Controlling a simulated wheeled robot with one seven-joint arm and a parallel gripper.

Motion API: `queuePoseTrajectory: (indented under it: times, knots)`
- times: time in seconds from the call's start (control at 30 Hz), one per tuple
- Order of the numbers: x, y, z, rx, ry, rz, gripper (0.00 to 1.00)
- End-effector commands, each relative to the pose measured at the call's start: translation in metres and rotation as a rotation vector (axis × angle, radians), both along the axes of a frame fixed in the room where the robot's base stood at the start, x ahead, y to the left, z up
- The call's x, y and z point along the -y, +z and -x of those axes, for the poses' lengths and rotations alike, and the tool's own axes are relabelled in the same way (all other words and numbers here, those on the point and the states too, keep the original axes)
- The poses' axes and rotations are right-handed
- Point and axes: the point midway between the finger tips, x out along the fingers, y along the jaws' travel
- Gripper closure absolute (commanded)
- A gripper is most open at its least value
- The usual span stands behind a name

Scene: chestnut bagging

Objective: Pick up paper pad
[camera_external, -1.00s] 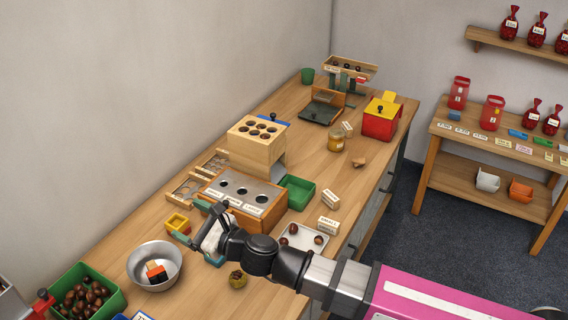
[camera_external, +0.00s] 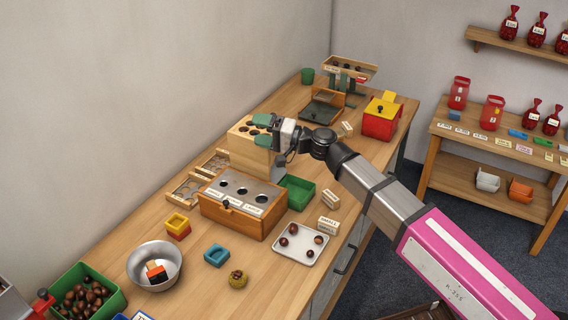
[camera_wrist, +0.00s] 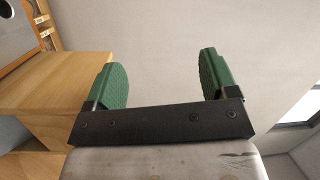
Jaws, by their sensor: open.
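I cannot pick out the paper pad for certain in either view. A white sheet or pad with blue beside it (camera_external: 142,316) is cut off by the bottom edge of the external view, and I cannot tell whether it is the pad. My gripper (camera_external: 262,131) is in front of the upper right part of the wooden block with holes (camera_external: 243,155). In the wrist view my gripper (camera_wrist: 160,82) has its two green fingers wide apart. Nothing is between them but the pale wall behind.
Further back are a red box (camera_external: 381,122) and a scale-like stand (camera_external: 350,70).

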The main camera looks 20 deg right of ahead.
Motion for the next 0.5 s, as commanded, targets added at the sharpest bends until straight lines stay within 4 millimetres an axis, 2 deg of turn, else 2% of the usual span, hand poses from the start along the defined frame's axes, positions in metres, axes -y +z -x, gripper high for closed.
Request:
queuePoseTrajectory:
  times: [0.03, 0.2, 0.37, 0.5]
  knots:
    - [0.02, 0.0, -0.015, 0.051, -0.002, 0.049, 0.21]
    - [0.083, -0.006, -0.046, 0.232, 0.021, 0.229, 0.21]
    - [0.148, -0.012, -0.07, 0.392, 0.055, 0.396, 0.21]
    - [0.21, -0.019, -0.086, 0.521, 0.096, 0.536, 0.21]
